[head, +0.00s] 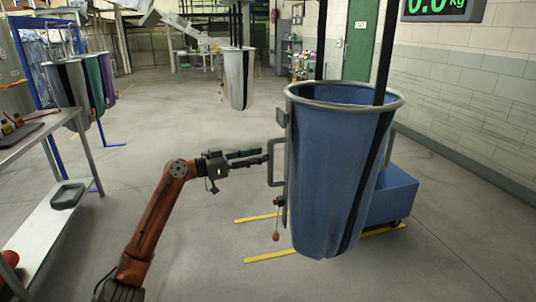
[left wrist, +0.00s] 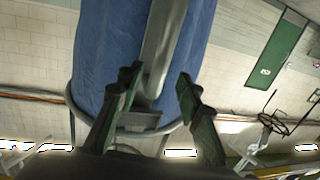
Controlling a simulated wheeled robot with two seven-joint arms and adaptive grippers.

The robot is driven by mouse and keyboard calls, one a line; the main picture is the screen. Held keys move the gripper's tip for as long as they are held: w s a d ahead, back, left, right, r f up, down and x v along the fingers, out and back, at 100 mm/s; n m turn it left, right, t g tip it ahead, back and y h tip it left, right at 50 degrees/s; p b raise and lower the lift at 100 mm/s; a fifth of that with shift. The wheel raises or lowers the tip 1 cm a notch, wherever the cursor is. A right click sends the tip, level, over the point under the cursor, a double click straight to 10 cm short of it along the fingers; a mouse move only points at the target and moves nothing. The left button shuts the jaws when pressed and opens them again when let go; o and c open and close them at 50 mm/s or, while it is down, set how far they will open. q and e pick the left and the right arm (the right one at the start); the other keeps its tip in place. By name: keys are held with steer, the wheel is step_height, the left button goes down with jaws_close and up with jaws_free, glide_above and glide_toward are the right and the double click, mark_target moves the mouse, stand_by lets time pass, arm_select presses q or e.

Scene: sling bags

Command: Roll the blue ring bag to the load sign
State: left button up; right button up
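The blue ring bag (head: 330,180) hangs from dark straps in the middle right of the head view, its metal ring at the top. A grey handle (head: 270,165) sticks out on its left side. My left gripper (head: 264,155) is beside this handle with its fingers pointing at it. In the left wrist view the open fingers (left wrist: 158,82) stand apart, with a grey metal bar (left wrist: 162,45) and the blue bag (left wrist: 98,45) beyond them. Whether they touch the handle I cannot tell. The load sign (head: 443,8) shows green digits at the top right. My right gripper is not in view.
A blue box-shaped cart (head: 392,195) stands behind the bag, near yellow floor lines (head: 270,256). A white bag (head: 239,80) hangs farther back. The central floor is clear.

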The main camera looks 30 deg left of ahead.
arm_select(q)
steer(key=v, duration=0.7)
steer(key=shift+s, duration=0.1)
stand_by(1.0)
